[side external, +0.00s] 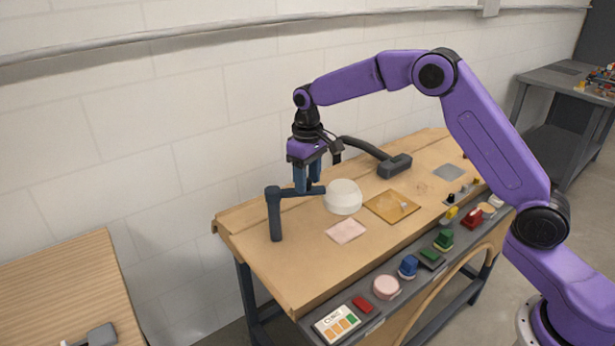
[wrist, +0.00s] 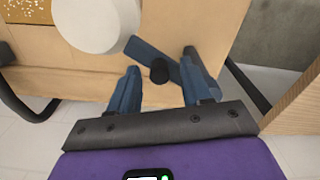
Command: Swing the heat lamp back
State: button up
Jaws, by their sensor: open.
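The heat lamp has a dark blue-grey post (side external: 275,218) near the bench's left end. A short arm runs from it to a round white head (side external: 343,197). In the wrist view the white head (wrist: 95,22) is at the top and the lamp arm (wrist: 150,55) slants down right, with a black knob (wrist: 160,71) on it. My gripper (side external: 308,188) points down over the lamp arm, between post and head. In the wrist view my gripper (wrist: 162,66) is open, with the knob showing between its fingers. I cannot tell whether the fingers touch the arm.
A pink square (side external: 346,231) and an amber plate (side external: 392,206) lie on the wooden bench (side external: 290,268). A dark curved-neck fixture (side external: 394,166) stands behind. A grey front strip holds coloured buttons, including a pink disc (side external: 386,287). The block wall is close behind the bench.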

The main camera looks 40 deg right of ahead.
grip_shut()
jog(key=shift+s+a, duration=0.1)
jog(key=shift+s, duration=0.05)
jog(key=s+a+m, duration=0.2)
jog(key=a+m, duration=1.1)
jog(key=m, duration=0.7)
jog(key=shift+m, duration=0.3)
jog(key=shift+r, duration=0.1)
dwell(0.4)
